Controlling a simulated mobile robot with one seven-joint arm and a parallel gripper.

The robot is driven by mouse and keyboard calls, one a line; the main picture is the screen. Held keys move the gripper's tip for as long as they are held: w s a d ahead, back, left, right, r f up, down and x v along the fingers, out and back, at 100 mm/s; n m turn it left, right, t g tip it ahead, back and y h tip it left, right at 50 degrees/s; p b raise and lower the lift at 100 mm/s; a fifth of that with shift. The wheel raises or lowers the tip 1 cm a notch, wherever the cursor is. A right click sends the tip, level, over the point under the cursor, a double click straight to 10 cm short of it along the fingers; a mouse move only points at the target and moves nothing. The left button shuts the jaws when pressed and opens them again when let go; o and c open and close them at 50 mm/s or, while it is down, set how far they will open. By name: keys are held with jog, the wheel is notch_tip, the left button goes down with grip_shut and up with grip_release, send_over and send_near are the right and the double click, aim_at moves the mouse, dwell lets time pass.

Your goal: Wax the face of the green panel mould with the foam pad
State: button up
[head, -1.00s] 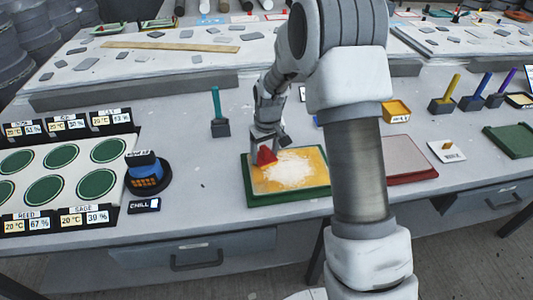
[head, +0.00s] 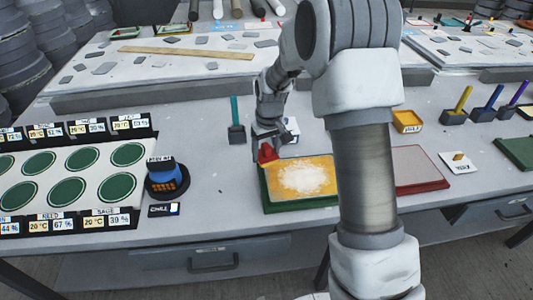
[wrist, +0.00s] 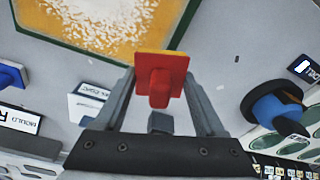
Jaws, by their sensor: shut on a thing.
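The green panel mould (head: 287,208) lies on the bench, its green rim around a yellow face (head: 325,168) with a white, flaky patch (head: 302,178) in the middle. My arm hides its right end. In the wrist view the mould's green rim (wrist: 58,42) and the white patch (wrist: 105,20) show at the top. My gripper (head: 264,147) is shut on the red foam pad (head: 267,154), at the mould's back left corner. In the wrist view the pad (wrist: 160,78), with a yellow edge, sits between the fingers. I cannot tell whether it touches the mould.
A blue-and-black round device (head: 167,178) and a board of green discs (head: 67,191) stand to the left. A teal-handled tool in a dark block (head: 236,134) stands behind the gripper. A red-rimmed panel (head: 424,186) lies to the right. Bare bench lies between device and mould.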

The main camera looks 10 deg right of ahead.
aim_at(266, 145)
jog(key=shift+r+p, duration=0.75)
jog(key=shift+r, duration=0.75)
